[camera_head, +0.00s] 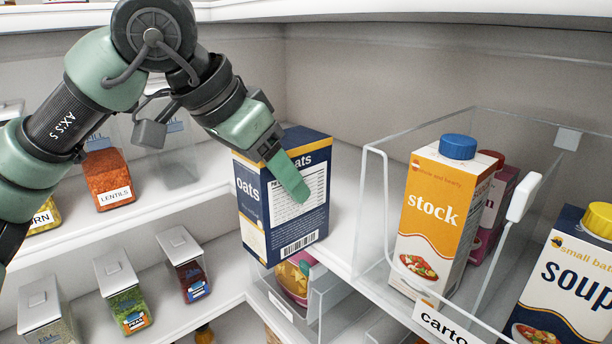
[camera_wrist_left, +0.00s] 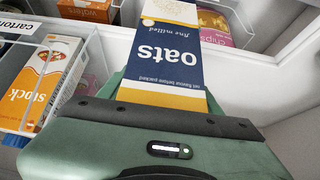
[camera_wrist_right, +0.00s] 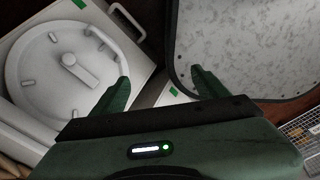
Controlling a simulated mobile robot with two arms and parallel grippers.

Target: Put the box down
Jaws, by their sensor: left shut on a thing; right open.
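A blue, white and yellow oats box (camera_head: 285,195) is upright at the shelf corner in the head view, left of a clear bin. My left gripper (camera_head: 278,170) is shut on the box from above, one finger lying across its label side. In the left wrist view the oats box (camera_wrist_left: 165,60) fills the space between the fingers. My right gripper (camera_wrist_right: 160,90) is open and empty in the right wrist view, away from the shelves.
A clear bin (camera_head: 376,215) holds an orange stock carton (camera_head: 432,215); a soup carton (camera_head: 570,280) stands at right. Bare shelf (camera_head: 345,185) lies between the box and bin. A round white dial (camera_wrist_right: 65,65) is near my right gripper.

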